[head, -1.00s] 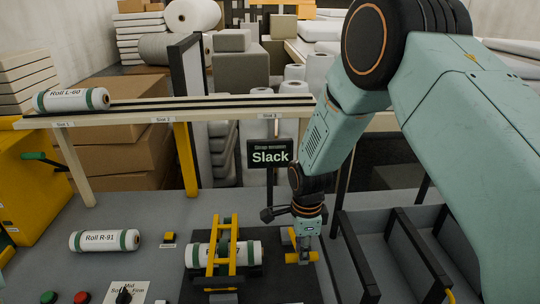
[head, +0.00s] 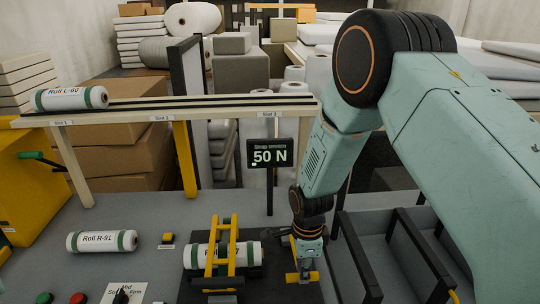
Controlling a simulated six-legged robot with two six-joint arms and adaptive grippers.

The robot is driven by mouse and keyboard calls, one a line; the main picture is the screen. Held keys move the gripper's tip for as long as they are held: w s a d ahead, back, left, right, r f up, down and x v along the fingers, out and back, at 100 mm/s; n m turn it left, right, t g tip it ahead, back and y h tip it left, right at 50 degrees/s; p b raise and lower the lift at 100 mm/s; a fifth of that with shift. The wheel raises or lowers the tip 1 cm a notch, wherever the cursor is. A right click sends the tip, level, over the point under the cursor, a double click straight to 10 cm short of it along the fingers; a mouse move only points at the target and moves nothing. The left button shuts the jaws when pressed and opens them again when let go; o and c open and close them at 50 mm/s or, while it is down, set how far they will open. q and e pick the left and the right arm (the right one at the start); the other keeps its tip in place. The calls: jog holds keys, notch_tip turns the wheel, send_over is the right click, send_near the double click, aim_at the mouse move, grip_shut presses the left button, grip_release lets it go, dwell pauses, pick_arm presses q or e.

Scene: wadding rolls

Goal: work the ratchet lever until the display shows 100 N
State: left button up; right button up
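The display (head: 270,152) on its black post reads "Strap tension 50 N". The ratchet's yellow lever (head: 303,278) shows at the right side of the black strapping bed (head: 268,292), partly hidden by my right gripper. My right gripper (head: 306,266) points down at the yellow lever and seems to touch it; its fingers are too small and covered to tell open from shut. A white roll with green bands (head: 247,254) lies on the bed beneath a yellow frame (head: 233,250). My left gripper is out of view.
Roll R-91 (head: 101,241) lies on the grey table at left. Roll L-60 (head: 70,98) rests on the slotted rack (head: 140,116). A small yellow button (head: 167,238) and a mode dial (head: 122,296) are nearby. Black-railed bays (head: 400,262) stand right of my gripper.

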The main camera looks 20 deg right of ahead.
jog(key=shift+s+f, duration=0.2)
jog(key=shift+f, duration=0.15)
jog(key=shift+r, duration=0.15)
jog(key=w+r+p, duration=0.3)
jog(key=r+p, duration=0.5)
jog(key=r, duration=0.2)
jog(key=shift+d+r, duration=0.2)
jog(key=shift+d, duration=0.2)
jog(key=shift+w+f, duration=0.1)
jog(key=shift+w, duration=0.05)
dwell(0.5)
jog(key=shift+f, duration=0.1)
